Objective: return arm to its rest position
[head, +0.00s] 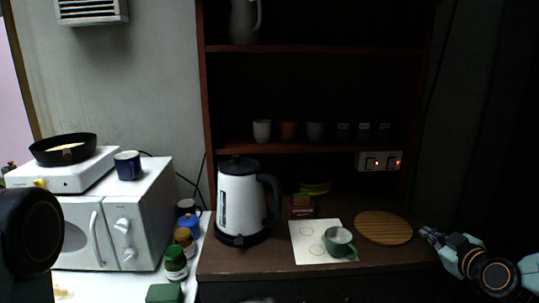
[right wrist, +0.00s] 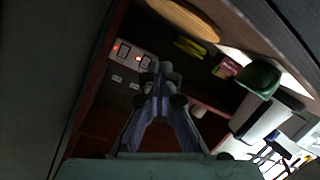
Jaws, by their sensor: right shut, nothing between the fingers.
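My right gripper (head: 432,236) is at the right edge of the cabinet counter, right of the round wooden board (head: 383,227), and empty. It also shows in the right wrist view (right wrist: 160,76), where its fingers are closed together with nothing between them. Its arm comes in from the lower right of the head view. A dark rounded part of my left arm shows at the left edge of the head view; the left gripper itself does not show.
A green cup (head: 339,243) stands on a white mat (head: 303,230) on the counter. A white kettle (head: 238,200) stands left of it. A microwave (head: 148,215) carries a blue mug (head: 128,165) and a stove (head: 65,176) with a pan (head: 63,150). A switch panel (head: 380,161) is on the cabinet.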

